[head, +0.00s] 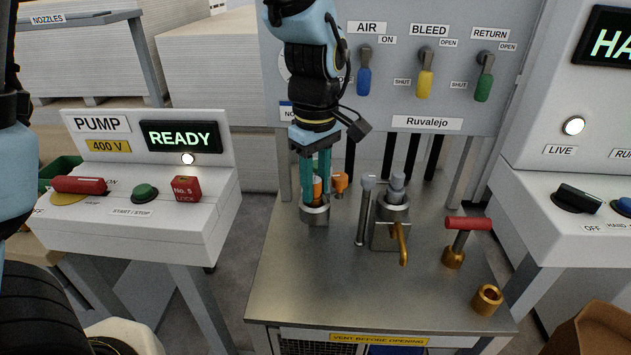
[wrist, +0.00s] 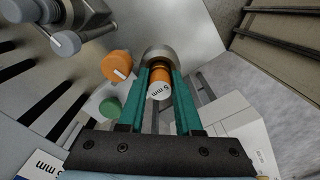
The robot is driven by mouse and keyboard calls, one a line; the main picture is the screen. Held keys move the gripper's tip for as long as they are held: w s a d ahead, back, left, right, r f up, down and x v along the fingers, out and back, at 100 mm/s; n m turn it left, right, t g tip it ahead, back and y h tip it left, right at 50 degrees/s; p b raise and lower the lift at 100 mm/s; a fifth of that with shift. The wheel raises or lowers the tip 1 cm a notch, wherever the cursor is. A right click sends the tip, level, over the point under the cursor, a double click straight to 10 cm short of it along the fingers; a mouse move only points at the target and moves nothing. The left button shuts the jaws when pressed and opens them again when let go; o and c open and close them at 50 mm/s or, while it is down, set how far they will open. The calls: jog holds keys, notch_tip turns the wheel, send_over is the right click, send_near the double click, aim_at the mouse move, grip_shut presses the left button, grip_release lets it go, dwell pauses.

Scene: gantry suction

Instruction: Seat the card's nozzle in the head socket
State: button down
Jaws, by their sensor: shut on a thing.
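My gripper (head: 316,196) points down over the left part of the steel table, its teal fingers shut on an orange nozzle (head: 318,188). In the wrist view the orange nozzle (wrist: 160,83) sits between the fingers, its white end marked "5 mm". A round grey metal collar (head: 314,214) surrounds the fingertips and nozzle's lower end; it also shows in the wrist view (wrist: 158,54). I cannot tell how deep the nozzle sits in it. A grey metal block (head: 390,234) with a brass lever (head: 403,243) and grey cylinder stands to the right. The card's text is hidden behind my arm.
Another orange piece (head: 340,182) stands close behind the gripper; a green one (wrist: 110,108) shows in the wrist view. A grey-topped post (head: 362,215) stands left of the block. A red-handled tool (head: 466,224) and brass ring (head: 487,299) are at the right. The table's front is clear.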

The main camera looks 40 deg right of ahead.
aim_at(316, 182)
jog(key=shift+f, duration=0.55)
jog(key=c, duration=0.5)
grip_release()
jog(key=shift+r+b, duration=0.1)
jog(key=shift+b, duration=0.2)
jog(key=shift+d+r, duration=0.1)
jog(key=shift+r, duration=0.2)
jog(key=r+b, duration=0.2)
jog(key=r, duration=0.8)
jog(key=shift+a, duration=0.2)
jog(key=shift+s, duration=0.15)
